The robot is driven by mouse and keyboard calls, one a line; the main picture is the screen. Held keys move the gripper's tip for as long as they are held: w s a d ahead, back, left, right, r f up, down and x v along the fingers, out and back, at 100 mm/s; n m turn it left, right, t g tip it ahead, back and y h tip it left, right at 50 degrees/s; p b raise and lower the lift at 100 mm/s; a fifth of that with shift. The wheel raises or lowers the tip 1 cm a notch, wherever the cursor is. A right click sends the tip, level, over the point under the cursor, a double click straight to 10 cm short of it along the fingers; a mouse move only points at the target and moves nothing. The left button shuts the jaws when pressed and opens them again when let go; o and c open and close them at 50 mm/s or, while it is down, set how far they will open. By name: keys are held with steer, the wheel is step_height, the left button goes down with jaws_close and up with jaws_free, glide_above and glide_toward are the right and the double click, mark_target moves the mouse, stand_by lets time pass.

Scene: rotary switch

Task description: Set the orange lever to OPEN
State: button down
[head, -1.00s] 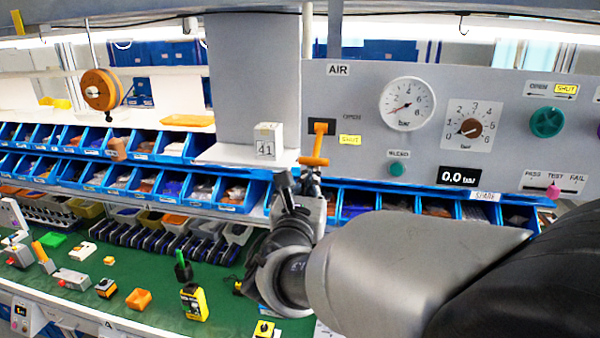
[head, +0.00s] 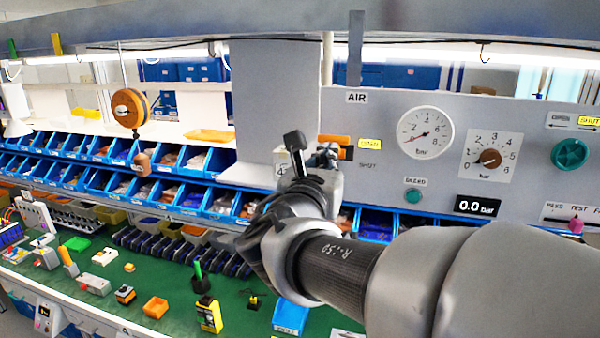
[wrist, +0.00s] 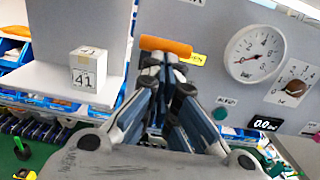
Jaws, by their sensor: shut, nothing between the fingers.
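The orange lever (head: 334,139) on the grey AIR panel lies horizontal in the head view. The OPEN label (head: 370,144) beside it is lit yellow and the SHUT label (head: 367,165) under it is plain grey. In the wrist view the lever (wrist: 166,46) shows as a horizontal orange bar just beyond the fingertips. My gripper (wrist: 165,68) is shut and empty, its tips close below the bar; I cannot tell whether they touch it. In the head view my gripper (head: 325,158) is partly hidden by my wrist, just below the lever.
A white box marked 41 (wrist: 84,68) stands on a ledge left of my gripper. Pressure gauge (head: 425,133), knob dial (head: 490,157), green BLEED button (head: 413,196) and a display reading 0.0 bar (head: 478,204) are right of the lever. Blue bins (head: 219,204) line the shelf below.

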steer(key=shift+w+d+r, duration=0.1)
steer(key=shift+w+r, duration=0.1)
steer(key=shift+r, duration=0.3)
steer(key=shift+w+d+r, duration=0.1)
steer(key=shift+w+r, duration=0.05)
steer(key=shift+r, duration=0.3)
